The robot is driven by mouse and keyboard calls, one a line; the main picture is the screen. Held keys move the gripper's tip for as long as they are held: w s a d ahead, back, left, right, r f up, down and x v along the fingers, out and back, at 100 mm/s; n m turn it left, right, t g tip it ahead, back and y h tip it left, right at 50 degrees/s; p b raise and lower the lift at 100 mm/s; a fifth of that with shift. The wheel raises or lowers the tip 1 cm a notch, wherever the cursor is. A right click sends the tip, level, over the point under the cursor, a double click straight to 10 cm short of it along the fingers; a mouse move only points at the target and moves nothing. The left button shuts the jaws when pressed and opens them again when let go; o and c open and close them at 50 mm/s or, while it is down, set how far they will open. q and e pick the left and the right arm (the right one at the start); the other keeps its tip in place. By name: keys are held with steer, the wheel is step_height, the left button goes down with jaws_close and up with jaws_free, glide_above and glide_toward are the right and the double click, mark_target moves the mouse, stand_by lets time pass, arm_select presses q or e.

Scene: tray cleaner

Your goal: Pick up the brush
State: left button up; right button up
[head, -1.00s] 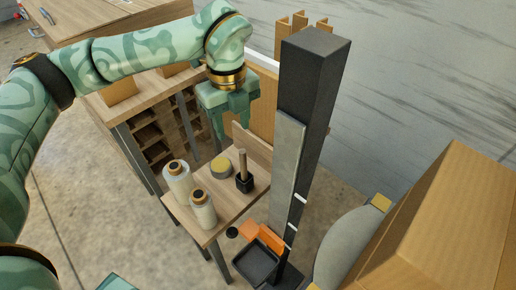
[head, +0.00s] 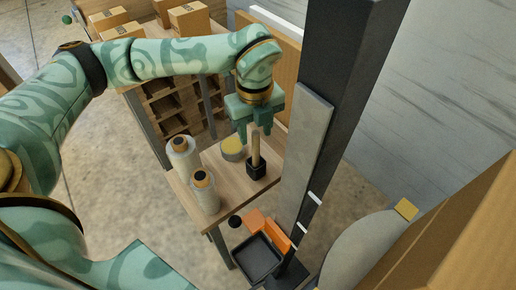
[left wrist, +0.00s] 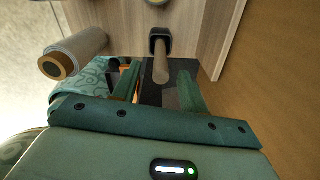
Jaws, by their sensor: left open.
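The brush (head: 256,148) stands upright on a small wooden table (head: 214,158), with a pale wooden handle and a black block at its lower end. My left gripper (head: 255,131) is open, pointing down just over the brush, with its fingers near the handle's top. In the left wrist view the brush handle (left wrist: 161,66) points toward the camera, in line with the gap between the open fingers of my left gripper (left wrist: 160,88). I cannot tell whether the fingers touch it. My right gripper is out of view.
Two wrapped rolls (head: 204,192) stand on the table left of the brush, and a yellow-topped round tin (head: 232,148) stands behind it. A tall dark column (head: 345,80) rises close on the right. A black tray (head: 258,257) lies below the table.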

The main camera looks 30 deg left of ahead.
mark_target(256, 140)
arm_select(q)
step_height(256, 140, down, 4)
steer(key=shift+w+a+f+b, duration=0.1)
steer(key=shift+w+b, duration=0.05)
steer(key=shift+b, duration=0.65)
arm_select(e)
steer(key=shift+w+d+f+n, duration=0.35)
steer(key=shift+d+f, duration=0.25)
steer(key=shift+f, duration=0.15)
arm_select(q)
jaws_close()
steer(key=shift+r, duration=0.2)
